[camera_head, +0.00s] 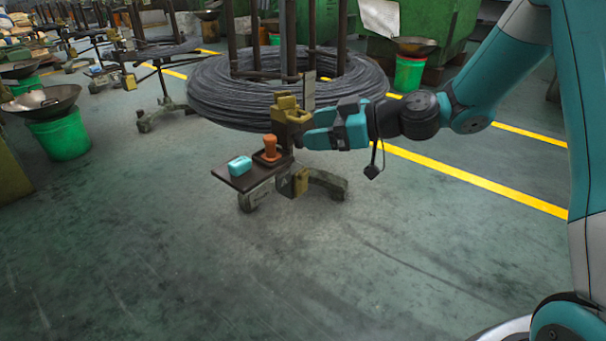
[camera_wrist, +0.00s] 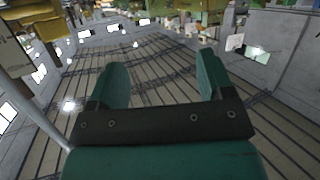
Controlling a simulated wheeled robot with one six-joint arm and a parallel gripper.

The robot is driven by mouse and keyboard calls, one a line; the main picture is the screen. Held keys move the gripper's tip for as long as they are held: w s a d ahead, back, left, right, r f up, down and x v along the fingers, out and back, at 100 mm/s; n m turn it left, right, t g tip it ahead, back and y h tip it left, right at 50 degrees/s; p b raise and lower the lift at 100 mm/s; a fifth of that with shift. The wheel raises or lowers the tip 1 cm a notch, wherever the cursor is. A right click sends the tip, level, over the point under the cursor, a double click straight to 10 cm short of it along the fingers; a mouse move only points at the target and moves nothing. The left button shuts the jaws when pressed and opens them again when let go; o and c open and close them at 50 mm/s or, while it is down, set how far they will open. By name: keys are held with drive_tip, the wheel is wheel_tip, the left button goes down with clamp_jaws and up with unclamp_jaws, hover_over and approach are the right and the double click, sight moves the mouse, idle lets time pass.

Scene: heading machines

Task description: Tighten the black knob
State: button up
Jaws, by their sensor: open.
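My gripper (camera_head: 308,128) is teal and points left beside the wire coil in the head view. In the wrist view its two fingers (camera_wrist: 160,66) stand wide apart with nothing between them. A yellow-brown block (camera_head: 291,112) on the stand is just left of the fingertips; I cannot tell whether they touch. I cannot make out a black knob with certainty; it may be hidden by the block or the gripper. A small black piece (camera_head: 372,172) hangs on a thin dark line below my wrist, and I cannot tell what it is.
A large wire coil (camera_head: 225,100) is behind the gripper. Below the block, a small dark shelf (camera_head: 246,184) holds an orange stamp-like piece (camera_head: 269,149) and a teal block (camera_head: 239,166). Green buckets (camera_head: 62,136) stand around. The front floor is clear.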

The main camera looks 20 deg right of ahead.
sight(299, 138)
drive_tip(key=w+d+f+m+t+h+b, duration=0.1)
drive_tip(key=w+d+f+t+b, duration=0.25)
drive_tip(key=d+f, duration=0.3)
drive_tip(key=w+d+f+m+t+h+b, duration=0.1)
drive_tip(key=w+d+f+t+b, duration=0.3)
drive_tip(key=f, duration=0.4)
drive_tip(key=shift+g, duration=0.25)
drive_tip(key=x, duration=1)
drive_tip(key=d+x, duration=0.1)
drive_tip(key=x, duration=0.5)
drive_tip(key=shift+w+a+f+p, duration=0.1)
drive_tip(key=shift+w+p, duration=0.2)
drive_tip(key=shift+w, duration=0.1)
drive_tip(key=c, duration=0.9)
